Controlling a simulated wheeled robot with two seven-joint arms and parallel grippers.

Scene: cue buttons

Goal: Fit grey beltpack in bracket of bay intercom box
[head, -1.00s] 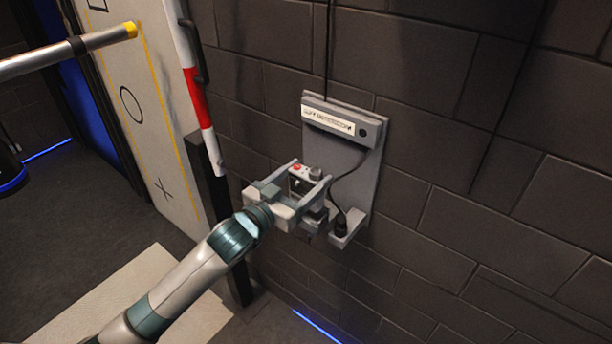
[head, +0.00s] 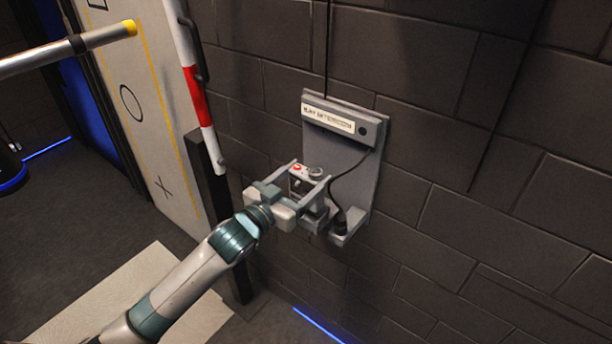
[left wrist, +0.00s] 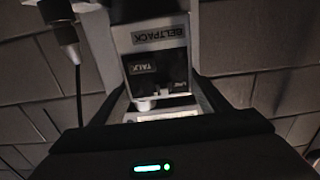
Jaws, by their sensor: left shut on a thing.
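The grey beltpack (head: 305,178) is held in my left gripper (head: 306,176), which is shut on it in front of the lower part of the intercom box (head: 352,182) on the wall. In the left wrist view the beltpack (left wrist: 155,38) shows a BELTPACK label and a TALK label, between the fingers. A grey bracket (head: 317,217) shows just below the beltpack; whether the two touch I cannot tell. A black cable runs down the plate to a plug in a small shelf (head: 346,230) right of the bracket. My right gripper is not in view.
The dark block wall (head: 480,180) is clear to the right of the box. A red and white pole (head: 200,95) and a dark post (head: 215,200) stand left of the box. A pale marked panel (head: 140,100) is further left.

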